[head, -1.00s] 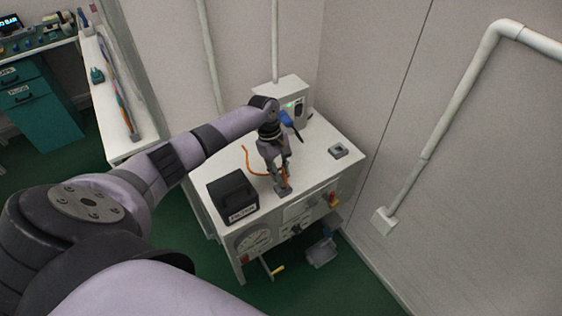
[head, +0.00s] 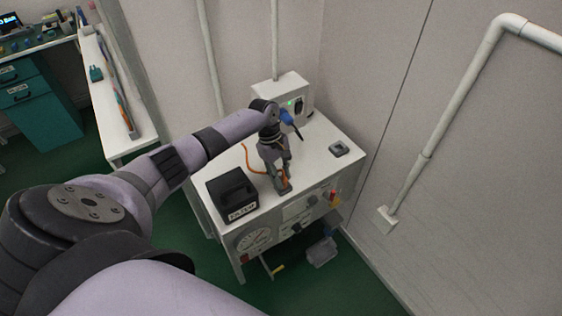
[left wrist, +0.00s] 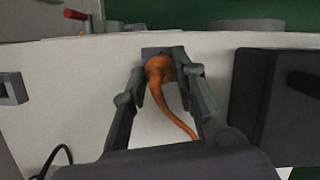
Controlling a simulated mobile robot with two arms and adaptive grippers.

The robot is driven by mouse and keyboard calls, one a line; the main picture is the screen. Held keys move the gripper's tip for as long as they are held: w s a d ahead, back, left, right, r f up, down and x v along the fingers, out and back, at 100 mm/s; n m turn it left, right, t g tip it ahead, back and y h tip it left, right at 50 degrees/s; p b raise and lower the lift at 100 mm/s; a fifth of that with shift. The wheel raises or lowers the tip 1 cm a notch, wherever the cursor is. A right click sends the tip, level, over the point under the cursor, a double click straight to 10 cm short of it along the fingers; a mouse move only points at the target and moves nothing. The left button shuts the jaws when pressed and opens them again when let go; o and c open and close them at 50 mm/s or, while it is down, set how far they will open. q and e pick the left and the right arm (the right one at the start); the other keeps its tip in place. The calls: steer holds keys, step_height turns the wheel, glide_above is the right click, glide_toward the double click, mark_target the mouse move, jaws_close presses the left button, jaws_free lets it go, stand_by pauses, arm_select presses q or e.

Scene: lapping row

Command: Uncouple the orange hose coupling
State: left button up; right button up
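The orange hose coupling (left wrist: 159,68) is at the far edge of the white bench top in the left wrist view, against a small grey block (left wrist: 164,50). Its orange hose (left wrist: 178,118) curves back toward my wrist. My left gripper (left wrist: 162,70) has one finger on each side of the coupling, with almost no gap, and looks shut on it. In the head view my left gripper (head: 284,184) points down near the bench's front edge, with the orange hose (head: 253,165) looping beside it. The gripper partly hides the coupling there. My right gripper is not in view.
Walls close off the back and right.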

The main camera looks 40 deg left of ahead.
arm_select(q)
steer(key=o, duration=0.4)
steer(key=shift+c, duration=0.2)
steer(key=shift+a+r, duration=0.1)
steer(key=shift+r, duration=0.05)
steer(key=v, duration=1.1)
steer(key=shift+r, duration=0.35)
